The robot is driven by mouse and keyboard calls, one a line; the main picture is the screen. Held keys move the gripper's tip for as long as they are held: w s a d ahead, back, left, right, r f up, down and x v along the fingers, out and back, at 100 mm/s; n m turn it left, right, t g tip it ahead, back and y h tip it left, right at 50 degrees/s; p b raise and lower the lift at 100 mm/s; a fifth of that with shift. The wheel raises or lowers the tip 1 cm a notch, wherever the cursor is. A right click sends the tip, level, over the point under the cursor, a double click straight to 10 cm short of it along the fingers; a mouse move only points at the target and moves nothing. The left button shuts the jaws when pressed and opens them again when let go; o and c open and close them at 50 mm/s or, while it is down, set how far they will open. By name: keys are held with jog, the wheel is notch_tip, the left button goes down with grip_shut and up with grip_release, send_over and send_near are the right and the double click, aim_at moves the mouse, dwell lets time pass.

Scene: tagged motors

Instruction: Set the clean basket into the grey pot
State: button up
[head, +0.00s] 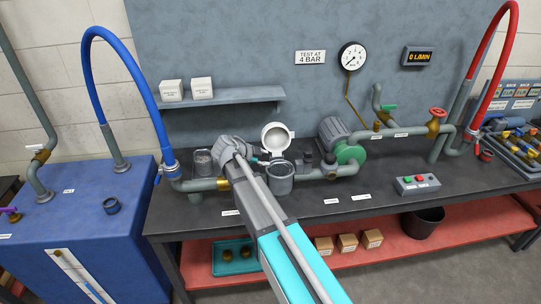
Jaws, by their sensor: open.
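A grey, mesh-like cylindrical basket (203,163) stands upright on the left part of the bench, left of my gripper. Whether it is clean is too small to tell. The grey pot (280,183) is open at the top, in the pipe line at the middle of the bench. Its round white lid (277,137) is swung up behind it. My gripper (259,158) is open, between basket and pot, close to the pot's upper left rim. My arm hides part of the bench front and pipe. I see nothing held; the fingertips are small in view.
Pipes run left and right of the pot, with a green pump (349,153) to its right. Small dark parts (308,158) stand just right of the pot. A button box (417,184) sits at the bench's front right. A shelf (222,97) with two white boxes hangs behind.

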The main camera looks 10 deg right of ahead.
jog(key=shift+v, duration=0.75)
jog(key=s+d+f+n+g+y, duration=0.1)
jog(key=s+d+f+n+y, duration=0.1)
jog(key=s+n, duration=0.5)
jog(key=s+d+f+n+g+y, duration=0.2)
jog(key=s+n, duration=0.4)
jog(key=s, duration=0.3)
jog(key=s+d+f+n+g+y, duration=0.2)
jog(key=s+d+f+n+y, duration=0.1)
jog(key=s+n, duration=0.4)
jog(key=shift+s+d+f+n+y, duration=0.3)
jog(key=shift+s+d+y, duration=0.3)
jog(key=shift+y, duration=0.6)
